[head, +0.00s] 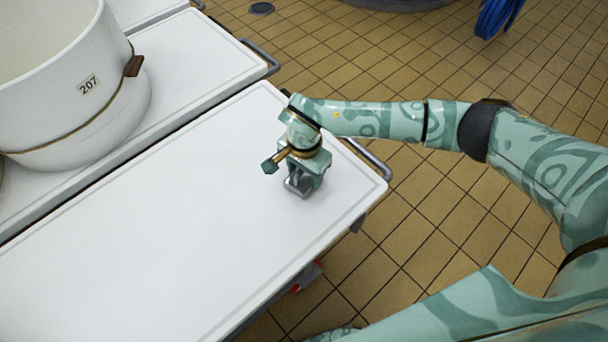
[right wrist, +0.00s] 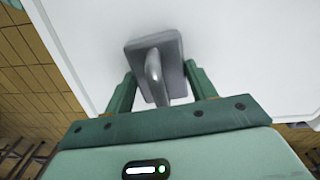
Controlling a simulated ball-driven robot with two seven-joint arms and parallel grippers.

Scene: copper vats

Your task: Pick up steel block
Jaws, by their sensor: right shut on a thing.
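The steel block (right wrist: 174,54) is a grey metal slab with a raised curved handle, on the white table top in the right wrist view. In the head view the steel block (head: 297,186) shows small under my right gripper (head: 302,180), near the table's right end. My right gripper (right wrist: 160,88) points down at it, with one green finger on each side of the handle, and is shut on the block. The fingertips are partly hidden in the head view. I cannot tell whether the block touches the table. My left gripper is not in view.
The white table (head: 130,245) is bare to the left of the block. A second white table (head: 195,65) behind it holds a large white vat (head: 85,115) labelled 207. Metal rail handles (head: 368,158) stick out at the table ends. Tiled floor lies beyond.

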